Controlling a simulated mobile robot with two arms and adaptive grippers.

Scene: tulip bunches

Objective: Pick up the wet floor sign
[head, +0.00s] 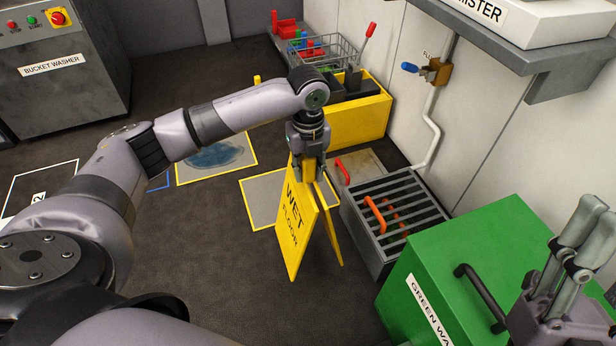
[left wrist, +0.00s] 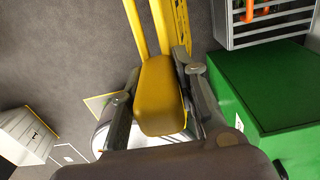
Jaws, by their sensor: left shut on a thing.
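The yellow wet floor sign (head: 296,222) shows "WET FLOOR" on its front panel and hangs upright below my left gripper (head: 308,160). Its two panels are slightly spread at the bottom. My left gripper is shut on the sign's top. In the left wrist view the yellow top (left wrist: 160,95) sits between the two fingers, with the panels running away behind it. I cannot tell whether the sign's feet touch the floor. My right gripper (head: 592,238) is at the lower right edge, fingers up, away from the sign; its opening is unclear.
A green bin (head: 450,260) and a metal grate (head: 405,215) with orange handles stand right of the sign. A yellow box (head: 355,120) and wire basket (head: 320,50) are behind. A yellow-edged floor square (head: 262,198) lies behind the sign. Floor to the left is open.

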